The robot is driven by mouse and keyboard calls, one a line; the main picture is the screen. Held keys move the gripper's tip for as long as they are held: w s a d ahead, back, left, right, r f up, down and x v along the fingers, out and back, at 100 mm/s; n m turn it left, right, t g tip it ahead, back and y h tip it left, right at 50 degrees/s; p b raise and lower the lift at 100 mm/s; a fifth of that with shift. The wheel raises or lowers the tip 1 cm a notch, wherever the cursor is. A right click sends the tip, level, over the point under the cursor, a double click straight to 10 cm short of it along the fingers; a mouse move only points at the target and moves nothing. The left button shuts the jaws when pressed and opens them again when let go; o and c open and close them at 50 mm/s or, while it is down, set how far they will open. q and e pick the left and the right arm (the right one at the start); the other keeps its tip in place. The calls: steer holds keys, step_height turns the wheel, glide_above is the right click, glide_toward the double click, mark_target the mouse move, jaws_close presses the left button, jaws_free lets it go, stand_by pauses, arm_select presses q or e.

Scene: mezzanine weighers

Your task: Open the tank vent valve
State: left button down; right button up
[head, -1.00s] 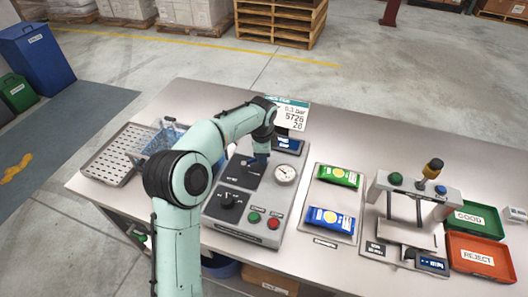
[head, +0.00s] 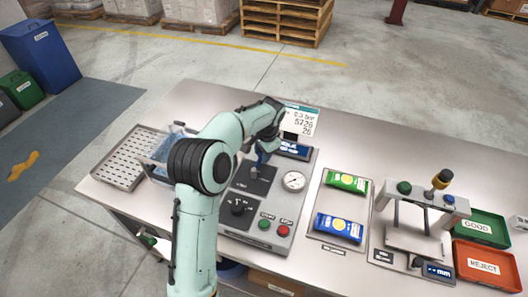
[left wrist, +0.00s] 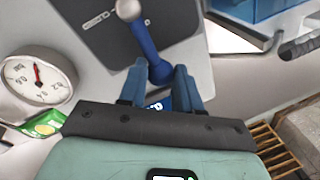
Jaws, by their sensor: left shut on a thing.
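The vent valve's blue lever (left wrist: 142,42) rises from a dark labelled plate (left wrist: 104,28) in the left wrist view. In the head view this dark plate (head: 262,184) lies on the upper left of the grey control panel (head: 284,244). My left gripper (left wrist: 160,82) is shut on the lever's blue end, with a finger on each side. In the head view the left gripper (head: 264,155) is small and partly hidden by my arm. The plate's lettering is too small to read. My right gripper is out of view.
A round gauge (head: 293,181) sits right of the lever; it also shows in the left wrist view (left wrist: 36,78). Below are a black knob (head: 238,207), a green button (head: 265,224) and a red button (head: 284,230). A perforated tray (head: 130,157) stands left; green and blue packets lie right.

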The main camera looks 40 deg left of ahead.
arm_select(q)
steer(key=shift+s+a+r, duration=0.1)
steer(key=shift+a+r, duration=0.05)
steer(key=shift+a, duration=0.25)
steer(key=c, duration=0.9)
jaws_free()
steer(key=shift+o, duration=0.6)
steer(key=shift+d, duration=0.1)
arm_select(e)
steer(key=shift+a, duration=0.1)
arm_select(q)
steer(key=shift+d+r, duration=0.15)
steer(key=shift+r, duration=0.1)
step_height(320, 180, up, 12)
steer(key=d+p, duration=0.1)
steer(key=d, duration=0.1)
steer(key=shift+s+r, duration=0.25)
steer(key=shift+s, duration=0.2)
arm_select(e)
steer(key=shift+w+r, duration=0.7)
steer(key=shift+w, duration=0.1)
